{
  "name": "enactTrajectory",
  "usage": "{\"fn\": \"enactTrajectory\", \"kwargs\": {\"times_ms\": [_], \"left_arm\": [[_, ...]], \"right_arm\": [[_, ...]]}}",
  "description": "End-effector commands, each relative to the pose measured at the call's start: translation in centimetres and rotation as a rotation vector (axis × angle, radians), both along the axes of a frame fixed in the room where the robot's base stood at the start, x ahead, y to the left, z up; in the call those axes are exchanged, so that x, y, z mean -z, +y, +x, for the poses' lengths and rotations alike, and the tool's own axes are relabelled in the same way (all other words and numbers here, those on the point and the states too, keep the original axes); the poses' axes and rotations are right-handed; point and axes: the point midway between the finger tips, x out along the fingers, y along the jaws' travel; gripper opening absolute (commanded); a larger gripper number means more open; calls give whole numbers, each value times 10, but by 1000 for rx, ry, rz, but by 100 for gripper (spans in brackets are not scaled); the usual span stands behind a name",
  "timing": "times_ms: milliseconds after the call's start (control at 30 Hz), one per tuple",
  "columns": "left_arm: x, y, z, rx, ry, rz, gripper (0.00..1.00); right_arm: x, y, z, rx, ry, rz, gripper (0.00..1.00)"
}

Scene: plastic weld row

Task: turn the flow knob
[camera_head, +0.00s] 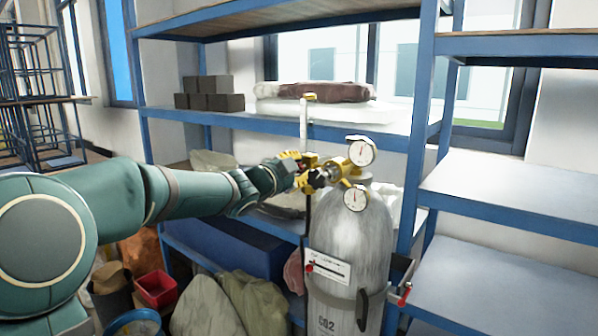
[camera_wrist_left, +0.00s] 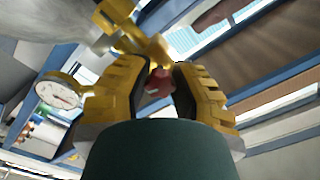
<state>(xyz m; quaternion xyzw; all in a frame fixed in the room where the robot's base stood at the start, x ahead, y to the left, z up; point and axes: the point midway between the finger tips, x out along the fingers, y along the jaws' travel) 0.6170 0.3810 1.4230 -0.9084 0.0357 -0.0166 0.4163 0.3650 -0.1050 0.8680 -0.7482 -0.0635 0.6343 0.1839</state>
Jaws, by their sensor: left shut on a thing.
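A grey CO2 cylinder (camera_head: 345,255) stands upright in front of the blue shelving, with a brass regulator (camera_head: 335,175) and two round white gauges (camera_head: 361,152) at its top. My left gripper (camera_head: 302,168) reaches in from the left at the regulator's left end. In the left wrist view its yellow fingers (camera_wrist_left: 158,85) are closed around a small red knob (camera_wrist_left: 157,82), which lies between the pads and is partly hidden. The brass body (camera_wrist_left: 135,35) and one gauge (camera_wrist_left: 58,92) show beyond the fingers. My right gripper is not in view.
Blue shelves (camera_head: 505,205) flank the cylinder on the right. Dark blocks (camera_head: 210,94) and wrapped bundles (camera_head: 320,92) lie on the shelf behind. A red bin (camera_head: 156,289), a blue bucket (camera_head: 134,323) and sacks (camera_head: 205,308) stand low at the left, below my arm.

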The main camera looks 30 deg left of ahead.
Motion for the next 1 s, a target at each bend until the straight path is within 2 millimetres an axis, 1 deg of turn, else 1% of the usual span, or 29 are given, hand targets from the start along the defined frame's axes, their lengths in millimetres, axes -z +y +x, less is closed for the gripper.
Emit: {"fn": "enactTrajectory", "kwargs": {"times_ms": [33,167,500,800,1000], "left_arm": [[2,1,0,-2,-2,30,0],[3,1,0,-3,-11,131,0],[2,2,0,-4,-35,447,0],[1,2,0,-4,-52,678,0],[0,2,0,-3,-60,778,0]], "right_arm": [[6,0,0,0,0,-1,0],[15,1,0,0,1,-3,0],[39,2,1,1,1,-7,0],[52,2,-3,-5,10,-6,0],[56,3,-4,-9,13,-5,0]]}}
